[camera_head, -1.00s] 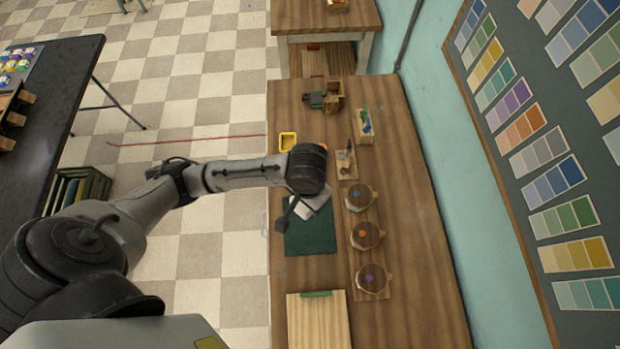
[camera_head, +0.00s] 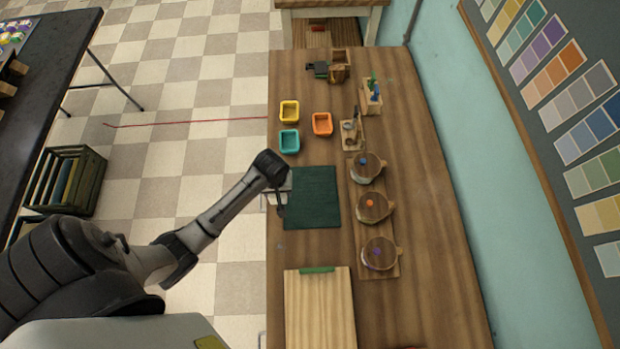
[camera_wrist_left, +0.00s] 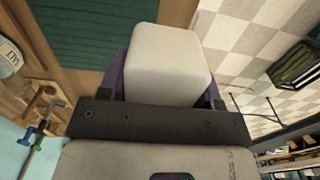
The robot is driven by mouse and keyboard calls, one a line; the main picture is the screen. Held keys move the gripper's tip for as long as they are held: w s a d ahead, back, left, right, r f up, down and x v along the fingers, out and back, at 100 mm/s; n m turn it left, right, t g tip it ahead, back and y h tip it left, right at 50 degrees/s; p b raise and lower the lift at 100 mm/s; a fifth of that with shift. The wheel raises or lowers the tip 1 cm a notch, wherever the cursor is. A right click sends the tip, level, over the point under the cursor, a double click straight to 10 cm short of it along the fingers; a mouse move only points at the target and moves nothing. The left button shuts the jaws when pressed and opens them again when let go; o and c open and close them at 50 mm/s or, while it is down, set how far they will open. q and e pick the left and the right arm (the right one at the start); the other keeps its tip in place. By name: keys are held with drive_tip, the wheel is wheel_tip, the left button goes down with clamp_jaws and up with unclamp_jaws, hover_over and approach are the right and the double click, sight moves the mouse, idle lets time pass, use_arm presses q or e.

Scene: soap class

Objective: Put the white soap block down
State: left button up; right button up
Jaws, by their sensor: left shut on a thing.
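The white soap block (camera_wrist_left: 168,62) is held between the fingers of my left gripper (camera_wrist_left: 160,82) in the left wrist view. It hides much of the fingers. In the head view my left gripper (camera_head: 279,198) is at the left edge of the dark green mat (camera_head: 315,197), by the table's left edge. I cannot make out the block clearly there. The mat, bare where it shows, also appears in the left wrist view (camera_wrist_left: 98,28). I cannot tell the block's exact height above the table. My right gripper is not in view.
Yellow (camera_head: 289,111), teal (camera_head: 289,141) and orange (camera_head: 322,124) trays stand beyond the mat. Three lidded jars on a wooden board (camera_head: 391,266) stand right of it. A wooden board (camera_head: 318,305) with a green piece lies nearer. Tiled floor lies left of the table.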

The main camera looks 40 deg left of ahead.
use_arm(q)
drive_tip(key=b, duration=0.1)
hover_over(310, 195)
wheel_tip(310, 195, down, 6)
drive_tip(key=shift+d+f, duration=0.15)
drive_tip(key=shift+f, duration=0.1)
wheel_tip(310, 195, down, 4)
drive_tip(key=shift+r+b, duration=0.2)
drive_tip(key=shift+b, duration=0.3)
drive_tip(key=shift+f, duration=0.15)
drive_tip(key=shift+f, duration=0.2)
drive_tip(key=o, duration=1.1)
drive_tip(key=shift+c, duration=0.2)
